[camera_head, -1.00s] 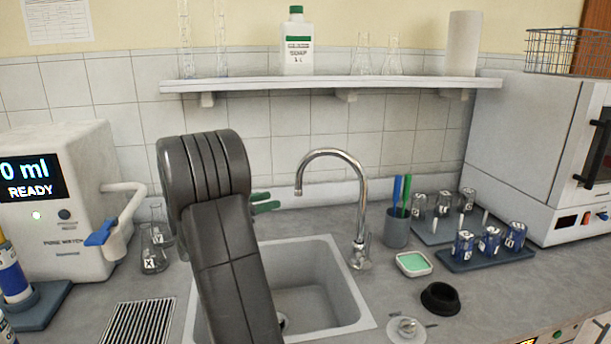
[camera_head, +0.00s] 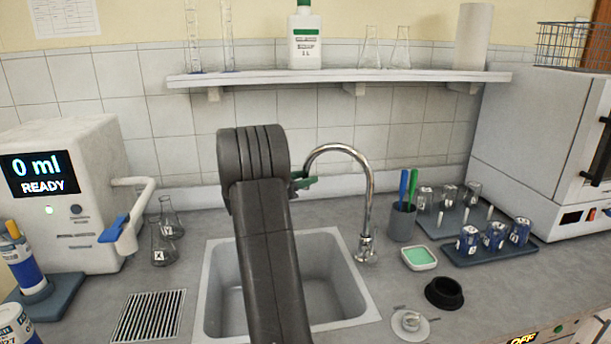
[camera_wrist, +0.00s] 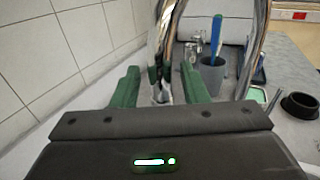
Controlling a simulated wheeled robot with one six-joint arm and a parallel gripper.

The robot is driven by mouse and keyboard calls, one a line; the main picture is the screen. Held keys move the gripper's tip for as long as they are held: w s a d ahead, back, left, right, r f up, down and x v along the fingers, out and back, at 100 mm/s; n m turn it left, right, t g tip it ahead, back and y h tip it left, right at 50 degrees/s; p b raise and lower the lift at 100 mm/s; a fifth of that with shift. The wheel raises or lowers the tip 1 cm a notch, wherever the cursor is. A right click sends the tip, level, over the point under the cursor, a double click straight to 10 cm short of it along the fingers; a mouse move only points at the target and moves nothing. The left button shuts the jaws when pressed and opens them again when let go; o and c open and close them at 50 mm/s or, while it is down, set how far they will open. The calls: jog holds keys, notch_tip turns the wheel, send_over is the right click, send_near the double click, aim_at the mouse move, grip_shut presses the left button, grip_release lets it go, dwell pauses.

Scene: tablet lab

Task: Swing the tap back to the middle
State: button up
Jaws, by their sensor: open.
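Another chrome length rises right of the fingers. I cannot tell whether the fingers touch the tap. My arm hides part of the sink.
The grey sink (camera_head: 337,306) lies below the arm. A pen cup (camera_head: 402,224), a green sponge dish (camera_head: 419,258) and a black ring (camera_head: 444,293) stand right of the tap. Flasks (camera_head: 163,249) stand left of the sink. A shelf (camera_head: 340,77) spans the wall above.

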jog(key=shift+w+d, duration=0.2)
jog(key=shift+d, duration=0.1)
grip_shut()
